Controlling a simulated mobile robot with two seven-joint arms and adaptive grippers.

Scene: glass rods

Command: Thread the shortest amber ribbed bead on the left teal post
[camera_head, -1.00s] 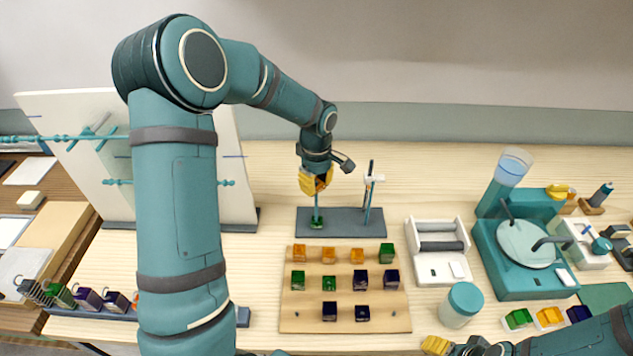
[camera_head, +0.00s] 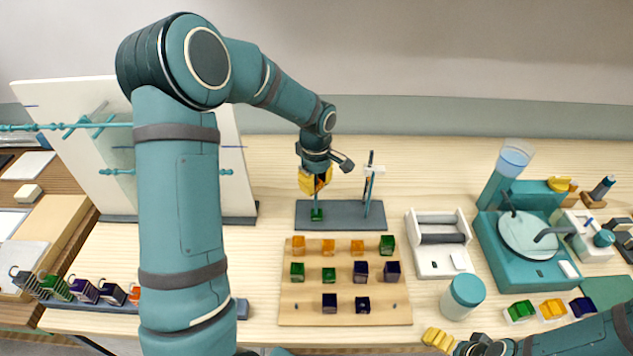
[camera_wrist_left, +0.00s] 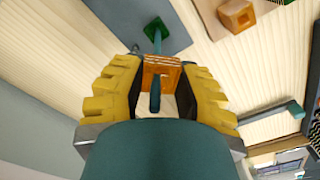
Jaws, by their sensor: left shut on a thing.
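My left gripper (camera_head: 315,182) is over the left teal post (camera_head: 316,200) of the grey stand (camera_head: 344,222). Its yellow fingers (camera_wrist_left: 155,92) are shut on an amber ribbed bead (camera_wrist_left: 165,68). In the left wrist view the post's tip (camera_wrist_left: 155,98) shows on the near side of the bead and its shaft (camera_wrist_left: 156,40) on the far side, so the bead appears to be around the post. A green bead (camera_head: 316,215) sits at the post's foot. In the head view my fingers mostly hide the amber bead. My right gripper (camera_head: 438,340) is at the lower right edge; its opening is unclear.
A second post (camera_head: 368,192) with a white piece stands at the stand's right. A wooden board (camera_head: 345,317) with amber, green and dark beads (camera_head: 361,272) lies in front. A white tray (camera_head: 436,260), a jar (camera_head: 463,297) and a teal machine (camera_head: 522,250) are to the right.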

